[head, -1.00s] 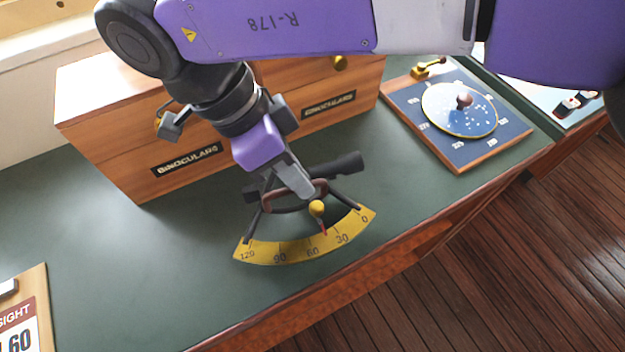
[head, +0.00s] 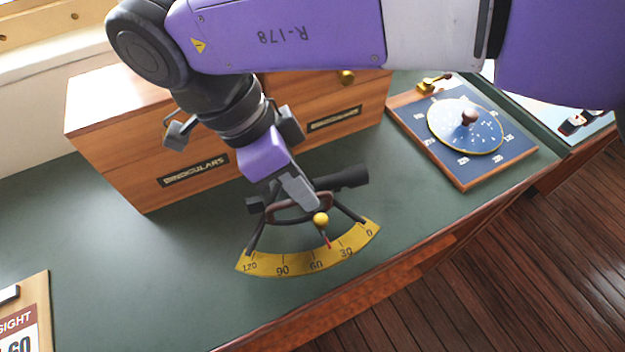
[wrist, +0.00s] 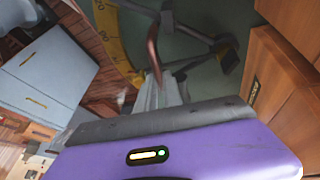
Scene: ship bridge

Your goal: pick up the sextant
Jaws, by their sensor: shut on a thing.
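The sextant (head: 283,264) has a yellow brass arc with numbers, a dark frame, a black telescope tube and a brown handle. It is at the middle of the head view, over the green desk top near its front edge. My gripper (head: 304,203) comes down from above and is shut on the sextant's brown handle. In the wrist view the fingers (wrist: 163,92) close around the handle, with the yellow arc (wrist: 115,45) to their left. The fingertips are partly hidden. I cannot tell whether the sextant touches the desk.
A wooden binoculars box (head: 110,140) stands behind the sextant, close to my wrist. A blue star-finder board (head: 470,165) lies to the right. A clipboard-like sign (head: 25,315) lies at the lower left.

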